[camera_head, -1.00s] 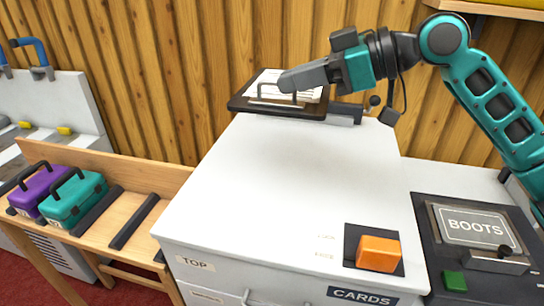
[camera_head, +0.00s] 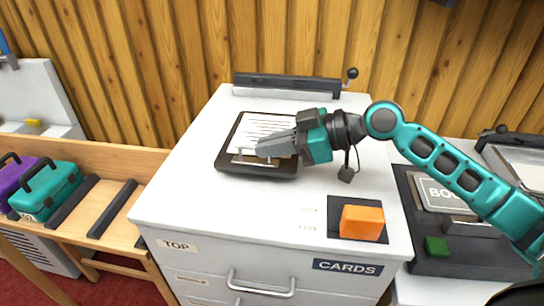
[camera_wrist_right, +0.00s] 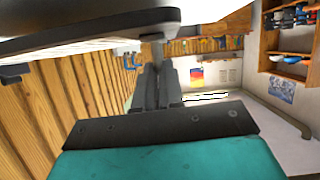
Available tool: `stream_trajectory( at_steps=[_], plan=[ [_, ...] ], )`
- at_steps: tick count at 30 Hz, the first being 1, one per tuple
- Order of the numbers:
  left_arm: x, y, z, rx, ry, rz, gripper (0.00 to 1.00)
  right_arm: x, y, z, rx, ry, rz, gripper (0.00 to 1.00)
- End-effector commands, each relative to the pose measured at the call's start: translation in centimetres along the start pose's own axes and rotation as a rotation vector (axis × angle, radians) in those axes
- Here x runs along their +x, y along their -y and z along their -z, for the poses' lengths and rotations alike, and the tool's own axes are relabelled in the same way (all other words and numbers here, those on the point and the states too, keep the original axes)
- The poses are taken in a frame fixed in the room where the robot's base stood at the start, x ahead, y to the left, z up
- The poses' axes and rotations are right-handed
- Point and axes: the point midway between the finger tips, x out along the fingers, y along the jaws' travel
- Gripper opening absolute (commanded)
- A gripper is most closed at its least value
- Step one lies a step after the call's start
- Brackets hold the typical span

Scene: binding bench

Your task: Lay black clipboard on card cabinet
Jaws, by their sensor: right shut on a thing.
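The black clipboard (camera_head: 257,168), with white paper and a raised handle, is over the middle of the white top of the card cabinet (camera_head: 190,205). It looks about level; I cannot tell whether it touches the top. My right gripper (camera_head: 262,150) comes in from the right and is shut on the clipboard's handle. In the right wrist view the fingers (camera_wrist_right: 156,85) reach up to the handle under a large, dark-edged plate at upper left. My left gripper is not in view.
A dark bar with a knob (camera_head: 290,84) runs along the cabinet's back edge. An orange block (camera_head: 361,222) sits on a dark pad at the front right. A teal case (camera_head: 50,190) stands on the wooden bench at left. The cabinet's front left is clear.

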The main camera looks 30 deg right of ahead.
Motion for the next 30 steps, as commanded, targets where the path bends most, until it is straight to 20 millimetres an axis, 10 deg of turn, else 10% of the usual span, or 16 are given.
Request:
stream_trajectory(
  at_steps=[16, 24, 30],
  plan=[
    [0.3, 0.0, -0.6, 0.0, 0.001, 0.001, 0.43, 1.1, 0.1, -2.6, -0.001, -0.002, -0.001, 0.0],
    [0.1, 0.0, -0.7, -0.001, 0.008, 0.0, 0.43, 1.0, 0.1, -2.5, 0.001, 0.0, 0.0, 0.32],
    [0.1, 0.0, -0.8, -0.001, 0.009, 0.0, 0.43, 1.0, 0.1, -2.5, 0.001, 0.0, 0.0, 0.33]
  ],
)
